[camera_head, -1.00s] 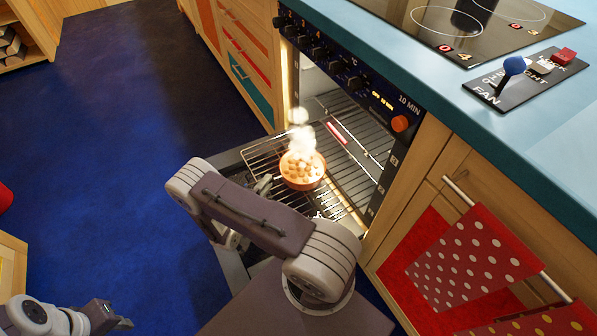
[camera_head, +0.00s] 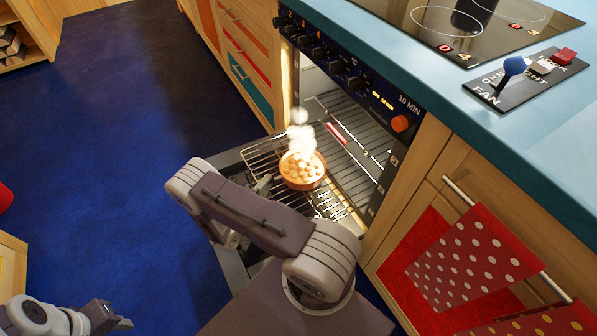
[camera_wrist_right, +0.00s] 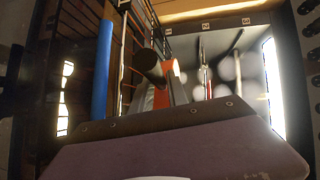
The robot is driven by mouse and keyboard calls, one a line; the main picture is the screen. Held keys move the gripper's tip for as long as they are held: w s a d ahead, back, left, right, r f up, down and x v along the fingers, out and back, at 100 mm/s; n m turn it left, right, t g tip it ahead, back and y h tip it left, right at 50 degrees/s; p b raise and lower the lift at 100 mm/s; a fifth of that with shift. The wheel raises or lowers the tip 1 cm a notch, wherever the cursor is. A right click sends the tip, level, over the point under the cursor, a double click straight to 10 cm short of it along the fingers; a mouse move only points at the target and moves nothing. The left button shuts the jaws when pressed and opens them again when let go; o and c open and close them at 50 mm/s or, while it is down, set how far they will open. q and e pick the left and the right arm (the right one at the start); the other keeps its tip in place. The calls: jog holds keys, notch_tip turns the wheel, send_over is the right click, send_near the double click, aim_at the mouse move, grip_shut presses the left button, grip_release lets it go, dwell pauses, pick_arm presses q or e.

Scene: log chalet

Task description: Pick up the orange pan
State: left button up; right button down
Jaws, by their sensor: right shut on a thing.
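The orange pan (camera_head: 303,180) is round, holds several pale brown pieces and steams. It is at the pulled-out oven rack (camera_head: 262,150); I cannot tell whether it touches the rack. My right gripper (camera_head: 264,184) is at the pan's left side, shut on its handle, and partly hidden by my forearm. In the right wrist view, a dark round handle end (camera_wrist_right: 151,66) and an orange strip (camera_wrist_right: 161,97) show beyond the gripper's body. My left gripper (camera_head: 120,322) is low at the left, far from the pan; its fingers are too small to read.
The oven is open, with its lowered door (camera_head: 232,262) under my right arm and more racks (camera_head: 350,150) inside. The blue counter (camera_head: 440,110) with the hob (camera_head: 470,25) is above right. Polka-dot towels (camera_head: 465,260) hang at right. The blue floor (camera_head: 110,150) at left is clear.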

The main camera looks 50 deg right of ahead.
jog(key=shift+r, duration=0.1)
notch_tip(320, 180, up, 10)
jog(key=p, duration=0.5)
jog(key=shift+p, duration=0.3)
